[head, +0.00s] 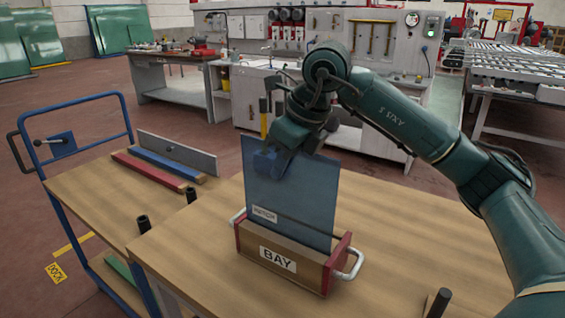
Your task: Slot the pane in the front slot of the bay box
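The pane (312,193) is a blue-tinted, see-through sheet with a small white label near its lower left. It stands nearly upright at the bay box (318,273), a wooden box with red ends, metal handles and a BAY label. The pane's bottom edge is hidden behind the box's front wall, so I cannot tell which slot it is in or how deep it sits. My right gripper (270,162) is at the pane's upper left and appears shut on it; the fingers are partly seen through the glass. My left gripper is not in view.
The box stands on a wooden table (410,230) with free surface to its right. Short dark posts (143,223) rise at the table's edge. At left, a blue-framed cart (90,200) carries a rack with red and blue rails (155,170). Workbenches stand behind.

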